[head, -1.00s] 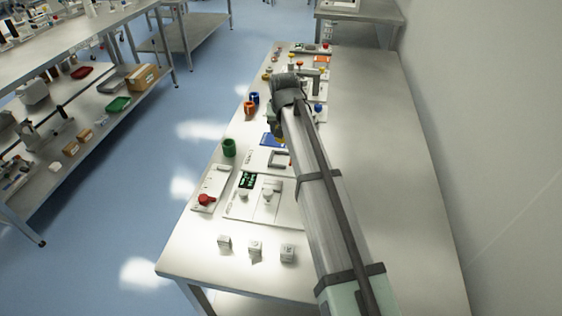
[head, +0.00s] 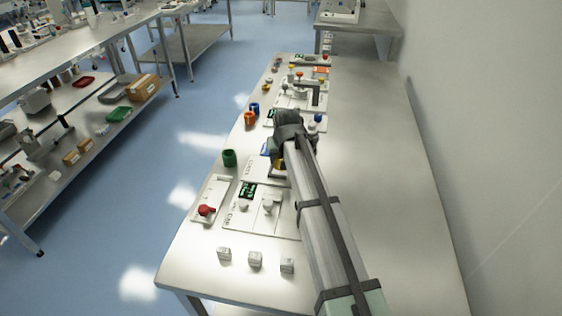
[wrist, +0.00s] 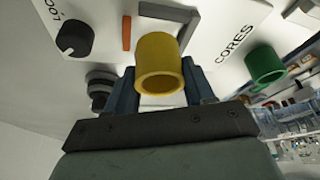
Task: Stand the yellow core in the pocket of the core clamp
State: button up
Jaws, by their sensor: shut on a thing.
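The yellow core (wrist: 159,66), a short hollow cylinder, is between the fingers of my gripper (wrist: 160,88), which is shut on it. In the wrist view its open end faces the camera. In the head view only a bit of the yellow core (head: 278,164) shows below my gripper (head: 281,158). The core clamp is a white plate (wrist: 205,22) marked CORES, with a grey angled bracket (wrist: 172,13) that frames the pocket. The core overlaps the bracket's lower side in the wrist view; I cannot tell whether they touch. My arm hides part of the clamp in the head view.
A black knob (wrist: 75,39) and an orange bar (wrist: 126,32) are on the plate beside the bracket. A green core (head: 229,158) stands near the table's left edge. Orange (head: 250,118) and blue cores stand farther back. The table's right side is clear.

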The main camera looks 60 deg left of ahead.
jog(key=shift+f, duration=1.2)
jog(key=shift+f, duration=0.15)
jog(key=o, duration=1.1)
jog(key=v, duration=1.2)
jog(key=shift+d, duration=0.1)
